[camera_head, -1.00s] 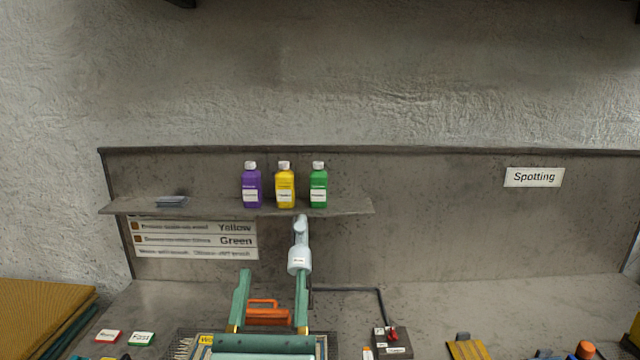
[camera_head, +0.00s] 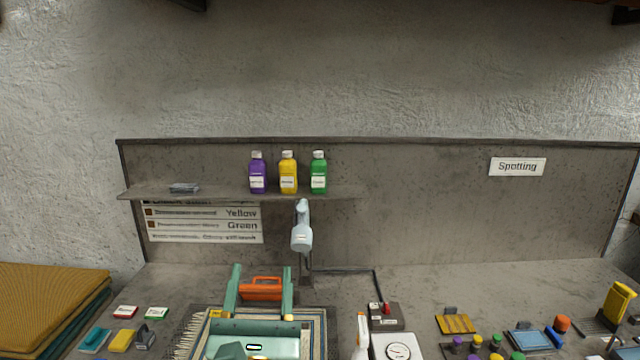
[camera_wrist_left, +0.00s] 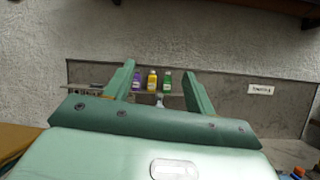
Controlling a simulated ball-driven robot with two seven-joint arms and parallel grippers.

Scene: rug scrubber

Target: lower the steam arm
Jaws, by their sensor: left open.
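The steam arm (camera_head: 301,232) is a pale blue-grey tube with a rounded head, raised on a thin dark post at the back of the bench, just below the shelf. It shows small in the left wrist view (camera_wrist_left: 159,99), beyond my fingers. My left gripper (camera_head: 262,268) is green, with two fingers wide apart, pointing away from me at the front middle. It is open and empty, in front of and slightly left of the steam arm. An orange handle (camera_head: 260,289) shows between its fingers; whether they touch it I cannot tell. My right gripper is not in view.
A shelf (camera_head: 220,191) carries purple, yellow and green bottles. A rug (camera_head: 190,345) lies under my gripper. A switch box (camera_head: 385,316) and white gauge box (camera_head: 398,350) stand right. Pads, knobs and a blue tray (camera_head: 530,340) fill the right front. The back right is clear.

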